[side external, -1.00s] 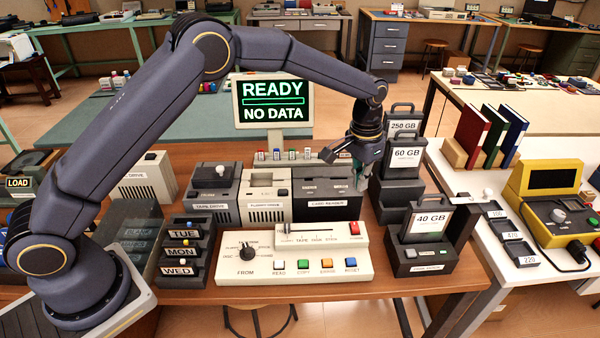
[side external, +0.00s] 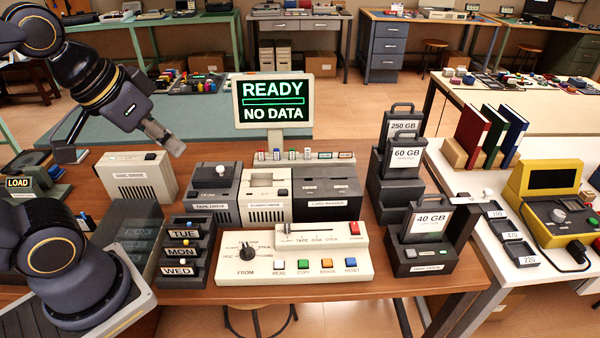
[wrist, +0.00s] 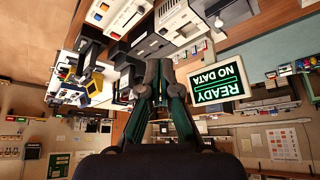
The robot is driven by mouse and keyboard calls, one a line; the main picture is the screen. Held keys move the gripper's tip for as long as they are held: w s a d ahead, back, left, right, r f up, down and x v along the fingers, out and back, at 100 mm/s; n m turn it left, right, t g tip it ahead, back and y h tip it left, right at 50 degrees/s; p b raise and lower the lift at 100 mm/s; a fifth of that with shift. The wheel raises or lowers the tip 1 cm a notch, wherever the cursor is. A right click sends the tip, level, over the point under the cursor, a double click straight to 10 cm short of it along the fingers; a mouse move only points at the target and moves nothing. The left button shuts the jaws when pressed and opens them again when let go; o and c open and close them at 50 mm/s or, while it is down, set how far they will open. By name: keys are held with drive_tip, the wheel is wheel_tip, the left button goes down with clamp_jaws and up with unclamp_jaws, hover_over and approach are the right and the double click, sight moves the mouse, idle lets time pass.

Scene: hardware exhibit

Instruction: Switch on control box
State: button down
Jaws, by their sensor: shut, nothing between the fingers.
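The cream control box (side external: 295,262) sits at the table's front. It has a black FROM knob (side external: 247,252) on the left, a slider on its raised rear part, a red button (side external: 354,228) at the rear right, and white, green, orange and blue buttons along the front. The monitor (side external: 274,101) behind it reads READY, NO DATA, and shows upside down in the wrist view (wrist: 218,83). My gripper (side external: 178,147) is shut and empty, raised at the upper left above the disc drive, well away from the control box. The wrist view shows its fingers (wrist: 158,68) in front of the scene.
A disc drive (side external: 140,178), tape drive (side external: 212,190), floppy drive (side external: 265,195) and card reader (side external: 327,190) stand behind the control box. Day-labelled units (side external: 181,252) stand left of it. A 40 GB dock (side external: 420,255) and taller drives (side external: 400,165) stand right.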

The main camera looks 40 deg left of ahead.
drive_tip(key=shift+s+f, duration=0.15)
drive_tip(key=shift+f, duration=0.4)
drive_tip(key=w+d+r+m, duration=0.1)
drive_tip(key=w+r+m, duration=0.2)
drive_tip(key=w+r, duration=0.55)
drive_tip(key=w+d+m+g, duration=0.25)
drive_tip(key=w+d, duration=0.25)
drive_tip(key=w, duration=0.7)
drive_tip(key=w+d+f+m+g, duration=0.1)
drive_tip(key=w+d+f, duration=0.2)
drive_tip(key=f, duration=0.4)
drive_tip(key=w+d+f+m+g, duration=0.1)
drive_tip(key=w+d+f, duration=0.2)
drive_tip(key=d+f, duration=0.2)
drive_tip(key=w+d+f+m+g, duration=0.1)
drive_tip(key=w+d+f, duration=0.2)
drive_tip(key=f, duration=0.6)
drive_tip(key=shift+w+d+f+m, duration=0.3)
drive_tip(key=shift+w+d+m, duration=0.05)
drive_tip(key=shift+w+d, duration=0.1)
